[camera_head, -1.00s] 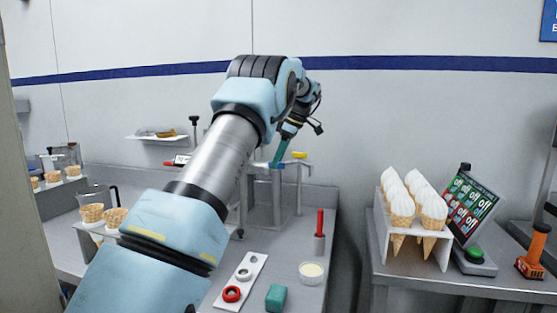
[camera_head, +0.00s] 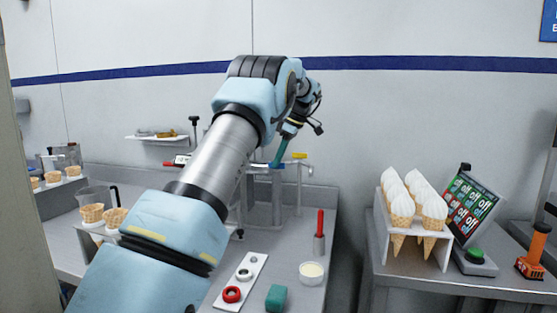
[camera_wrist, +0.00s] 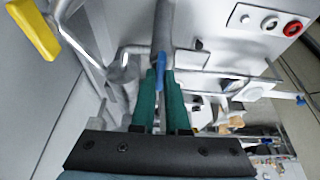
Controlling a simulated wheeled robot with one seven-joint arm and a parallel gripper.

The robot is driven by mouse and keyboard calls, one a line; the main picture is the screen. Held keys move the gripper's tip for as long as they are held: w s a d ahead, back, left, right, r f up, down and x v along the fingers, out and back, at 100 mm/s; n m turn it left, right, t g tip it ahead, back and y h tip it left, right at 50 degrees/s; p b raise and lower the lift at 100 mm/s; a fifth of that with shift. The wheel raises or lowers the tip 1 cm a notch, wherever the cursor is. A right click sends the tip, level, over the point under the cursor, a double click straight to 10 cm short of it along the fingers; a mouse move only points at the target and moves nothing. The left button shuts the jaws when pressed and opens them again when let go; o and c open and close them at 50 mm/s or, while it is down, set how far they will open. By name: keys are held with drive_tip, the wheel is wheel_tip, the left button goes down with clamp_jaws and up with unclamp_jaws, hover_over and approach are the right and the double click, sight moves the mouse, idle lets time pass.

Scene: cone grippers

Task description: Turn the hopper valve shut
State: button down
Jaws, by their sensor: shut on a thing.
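A short blue valve handle (camera_wrist: 160,68) sits on a grey metal pipe, and its end lies between my teal fingertips in the wrist view. My gripper (camera_wrist: 161,82) is shut on this blue handle. In the head view my gripper (camera_head: 279,158) reaches down to the metal stand at the back of the counter, and the blue handle is mostly hidden by the fingers. A yellow handle (camera_head: 299,156) stands to the right of it, also at the upper left of the wrist view (camera_wrist: 34,27). No label shows which handle belongs to the hopper.
A white rack (camera_head: 411,250) of filled cones is on the right table. My arm hides much of the counter.

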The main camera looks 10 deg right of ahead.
drive_tip(key=shift+s+m+b, duration=0.1)
drive_tip(key=shift+m+b, duration=0.25)
drive_tip(key=shift+m, duration=0.05)
drive_tip(key=m+t+b, duration=0.1)
drive_tip(key=m, duration=0.2)
drive_tip(key=shift+f+h+b, duration=0.1)
drive_tip(key=shift+h+b, duration=0.2)
drive_tip(key=shift+h, duration=0.1)
drive_tip(key=m+h, duration=0.1)
drive_tip(key=m, duration=0.1)
drive_tip(key=m+t+b, duration=0.1)
drive_tip(key=m, duration=0.2)
drive_tip(key=shift+s+a+h, duration=0.1)
drive_tip(key=shift+a+h, duration=0.1)
drive_tip(key=shift+h, duration=0.2)
drive_tip(key=m+h, duration=0.1)
drive_tip(key=m, duration=0.3)
drive_tip(key=shift+a+m+h, duration=0.15)
drive_tip(key=shift+m+h, duration=0.25)
drive_tip(key=m+h+p, duration=0.1)
drive_tip(key=m, duration=0.3)
drive_tip(key=shift+p, duration=0.35)
drive_tip(key=shift+m+h, duration=0.3)
drive_tip(key=c, duration=0.9)
unclamp_jaws()
drive_tip(key=shift+r, duration=0.2)
